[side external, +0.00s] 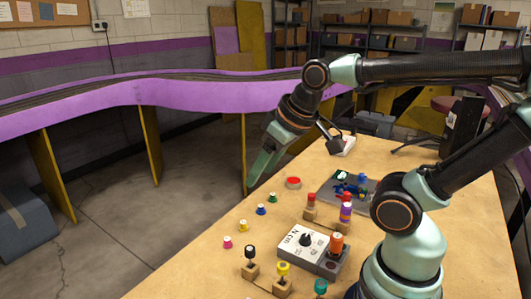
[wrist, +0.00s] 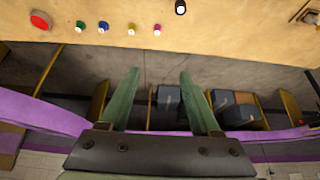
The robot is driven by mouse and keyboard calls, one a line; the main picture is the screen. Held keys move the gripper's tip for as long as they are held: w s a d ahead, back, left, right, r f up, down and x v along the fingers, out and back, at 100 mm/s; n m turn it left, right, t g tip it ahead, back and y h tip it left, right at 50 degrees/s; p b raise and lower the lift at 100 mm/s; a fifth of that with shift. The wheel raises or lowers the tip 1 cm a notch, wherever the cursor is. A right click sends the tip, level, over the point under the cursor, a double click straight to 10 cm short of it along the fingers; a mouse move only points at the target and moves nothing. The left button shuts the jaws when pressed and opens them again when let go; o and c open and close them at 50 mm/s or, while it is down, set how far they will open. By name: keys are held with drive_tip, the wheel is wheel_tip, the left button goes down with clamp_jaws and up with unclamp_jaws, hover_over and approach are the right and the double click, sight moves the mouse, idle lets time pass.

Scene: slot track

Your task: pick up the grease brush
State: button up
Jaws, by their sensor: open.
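I cannot pick out the grease brush for certain in either view. A dark grey tray (side external: 326,198) on the bench holds small blue and whitish items that are too small to name. My gripper (side external: 250,186) hangs in the side external view near the bench's left edge, left of the red button (side external: 293,182), with its green fingers pointing down. In the wrist view my gripper (wrist: 160,74) has its two green fingers spread apart with nothing between them. The red button also shows at the top left of the wrist view (wrist: 40,20).
A row of small coloured pegs (side external: 261,209) runs along the bench edge. A grey dial box (side external: 306,246), a wooden holder with red and purple pieces (side external: 326,215) and knobbed wooden blocks (side external: 250,268) stand nearby. A purple slot track (side external: 190,95) passes beyond the bench.

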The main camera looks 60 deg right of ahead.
drive_tip(key=m+g, duration=0.6)
drive_tip(key=m, duration=0.9)
hover_over(312, 195)
wheel_tip(312, 195, down, 8)
drive_tip(key=f, duration=0.1)
wheel_tip(312, 195, down, 6)
drive_tip(key=shift+a, duration=0.15)
drive_tip(key=shift+d+f, duration=0.2)
drive_tip(key=shift+f, duration=2.5)
clamp_jaws()
